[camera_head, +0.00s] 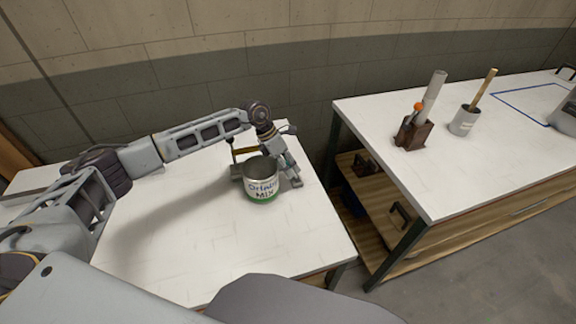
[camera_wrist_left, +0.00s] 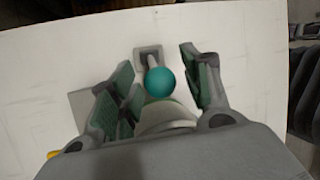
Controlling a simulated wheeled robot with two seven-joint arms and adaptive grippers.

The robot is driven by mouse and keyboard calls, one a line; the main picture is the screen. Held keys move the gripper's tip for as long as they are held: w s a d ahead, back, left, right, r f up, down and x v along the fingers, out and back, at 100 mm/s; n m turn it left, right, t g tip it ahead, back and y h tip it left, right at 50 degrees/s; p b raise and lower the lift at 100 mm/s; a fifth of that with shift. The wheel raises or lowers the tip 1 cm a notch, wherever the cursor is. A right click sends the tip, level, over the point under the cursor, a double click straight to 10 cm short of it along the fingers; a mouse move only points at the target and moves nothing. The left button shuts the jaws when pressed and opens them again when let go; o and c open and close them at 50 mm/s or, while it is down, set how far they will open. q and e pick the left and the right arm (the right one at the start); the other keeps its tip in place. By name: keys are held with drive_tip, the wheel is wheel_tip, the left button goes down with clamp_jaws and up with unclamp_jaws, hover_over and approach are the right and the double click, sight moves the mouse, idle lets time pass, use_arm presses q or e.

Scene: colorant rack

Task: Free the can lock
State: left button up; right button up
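A metal can (camera_head: 261,184) with a lettered label and a green lower band stands upright on the left white table. Grey holder parts (camera_head: 236,171) show beside it. My left gripper (camera_head: 290,171) is at the can's right side, pointing down. In the left wrist view my left gripper (camera_wrist_left: 157,62) is open, with a teal ball knob (camera_wrist_left: 160,82) between its fingers. The knob sits on a short lever over a grey bracket (camera_wrist_left: 149,52). I cannot tell if a finger touches the knob. The pale curved can rim (camera_wrist_left: 166,122) shows below the knob. My right gripper is out of view.
A second white table (camera_head: 440,185) stands to the right across a gap. On it are a brown holder (camera_head: 413,134) with a rolled tube and a grey cup (camera_head: 464,122) with a wooden stick. The front of the left table is clear.

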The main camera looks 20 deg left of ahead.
use_arm(q)
drive_tip(key=shift+a+r, duration=0.1)
drive_tip(key=shift+r, duration=0.15)
drive_tip(key=shift+a+r, duration=0.3)
drive_tip(key=shift+r, duration=0.3)
drive_tip(key=v, duration=1)
drive_tip(key=shift+r, duration=0.1)
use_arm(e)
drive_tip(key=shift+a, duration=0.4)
